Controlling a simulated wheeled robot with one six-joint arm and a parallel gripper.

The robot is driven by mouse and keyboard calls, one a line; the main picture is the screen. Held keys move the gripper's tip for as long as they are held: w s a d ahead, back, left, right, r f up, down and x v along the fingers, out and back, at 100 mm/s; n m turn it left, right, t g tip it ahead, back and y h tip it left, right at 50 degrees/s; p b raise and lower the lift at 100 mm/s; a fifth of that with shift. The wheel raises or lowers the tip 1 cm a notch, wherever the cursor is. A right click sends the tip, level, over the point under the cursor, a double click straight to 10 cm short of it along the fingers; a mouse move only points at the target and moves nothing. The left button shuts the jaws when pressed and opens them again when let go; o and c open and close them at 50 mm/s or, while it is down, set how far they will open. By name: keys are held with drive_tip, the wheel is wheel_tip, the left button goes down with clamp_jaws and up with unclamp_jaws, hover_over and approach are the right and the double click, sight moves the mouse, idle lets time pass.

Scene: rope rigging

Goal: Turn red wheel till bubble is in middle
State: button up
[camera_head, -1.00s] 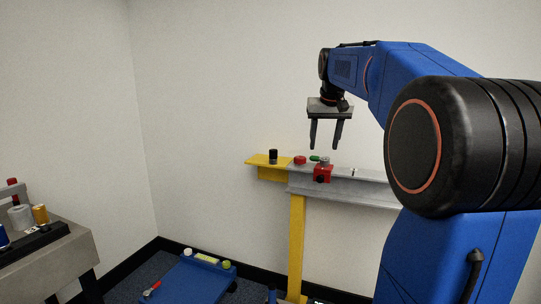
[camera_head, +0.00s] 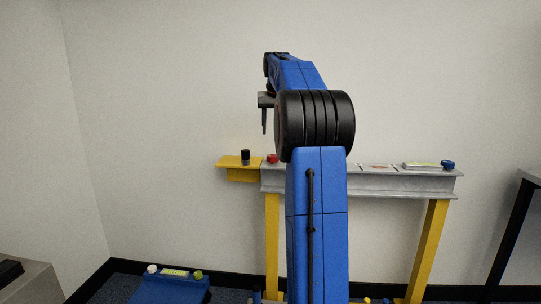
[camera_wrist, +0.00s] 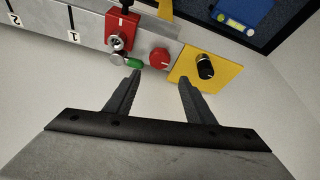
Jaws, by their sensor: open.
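A round red knob (camera_head: 272,159), the likely red wheel, sits at the left end of the grey beam. In the wrist view the red knob (camera_wrist: 160,57) lies just beyond and between my fingertips, with no contact visible. My gripper (camera_wrist: 160,78) is open and empty. In the head view my gripper (camera_head: 264,130) hangs above the beam's left end, partly hidden by my arm. A yellow-green vial strip (camera_head: 174,272) lies on a low blue unit; another pale strip (camera_head: 422,164) lies on the beam's right part. I cannot make out a bubble in either.
A blue knob (camera_head: 448,164) sits at the beam's right end.

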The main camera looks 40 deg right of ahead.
sight(273, 156)
drive_tip(key=x, duration=1.4)
drive_tip(key=shift+s, duration=0.1)
drive_tip(key=shift+c, duration=0.3)
drive_tip(key=c, duration=0.7)
